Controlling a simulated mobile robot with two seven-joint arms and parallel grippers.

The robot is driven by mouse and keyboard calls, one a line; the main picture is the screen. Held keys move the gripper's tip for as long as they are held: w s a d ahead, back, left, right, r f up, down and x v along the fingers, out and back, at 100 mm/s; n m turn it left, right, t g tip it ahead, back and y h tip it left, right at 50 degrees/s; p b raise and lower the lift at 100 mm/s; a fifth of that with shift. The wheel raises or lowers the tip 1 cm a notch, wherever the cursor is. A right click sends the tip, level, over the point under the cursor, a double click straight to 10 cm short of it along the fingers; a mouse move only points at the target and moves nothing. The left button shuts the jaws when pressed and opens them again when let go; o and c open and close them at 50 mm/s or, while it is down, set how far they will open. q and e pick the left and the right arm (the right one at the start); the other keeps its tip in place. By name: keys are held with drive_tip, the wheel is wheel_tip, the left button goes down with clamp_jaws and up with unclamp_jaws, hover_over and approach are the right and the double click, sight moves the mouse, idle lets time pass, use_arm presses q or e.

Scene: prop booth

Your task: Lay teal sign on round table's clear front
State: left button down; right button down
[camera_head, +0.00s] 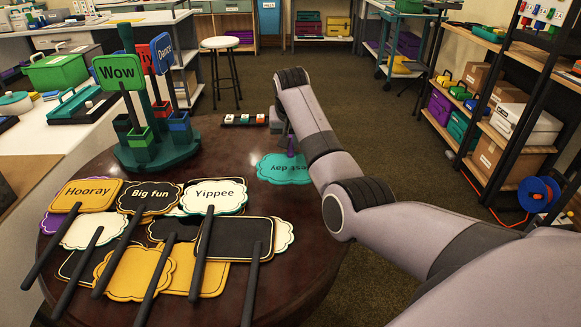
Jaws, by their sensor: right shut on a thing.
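The teal sign (280,169) has a scalloped edge and upside-down lettering ending in "est day". It is at the right side of the dark round table (215,158), partly hidden behind my right arm. My right gripper (290,143) is just beyond the sign, shut on it at its handle side; the fingers are small and mostly hidden by the arm. I cannot tell whether the sign touches the tabletop. The table's front left is covered by a pile of signs, including "Hooray" (88,194), "Big fun" (149,197) and "Yippee" (214,195). My left gripper is not in view.
A green stand (150,155) with small cups holds upright signs, including green "Wow" (119,71), at the table's back left. A small rack (244,120) lies at the back edge. Bare tabletop shows between stand and teal sign, and right of the pile.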

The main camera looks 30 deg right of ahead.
sight(291, 151)
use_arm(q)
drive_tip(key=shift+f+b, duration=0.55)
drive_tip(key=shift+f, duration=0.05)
use_arm(e)
wheel_tip(291, 151, down, 8)
drive_tip(key=shift+r, duration=0.1)
drive_tip(key=c, duration=1.1)
unclamp_jaws()
drive_tip(key=shift+s+r, duration=0.1)
drive_tip(key=shift+r, duration=0.3)
drive_tip(key=p+v, duration=0.2)
drive_tip(key=v, duration=0.8)
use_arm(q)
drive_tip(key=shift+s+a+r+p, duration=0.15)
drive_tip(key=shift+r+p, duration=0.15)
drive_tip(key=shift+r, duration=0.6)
use_arm(e)
drive_tip(key=shift+s+a+r, duration=0.2)
drive_tip(key=shift+s+r, duration=0.05)
drive_tip(key=shift+r, duration=0.35)
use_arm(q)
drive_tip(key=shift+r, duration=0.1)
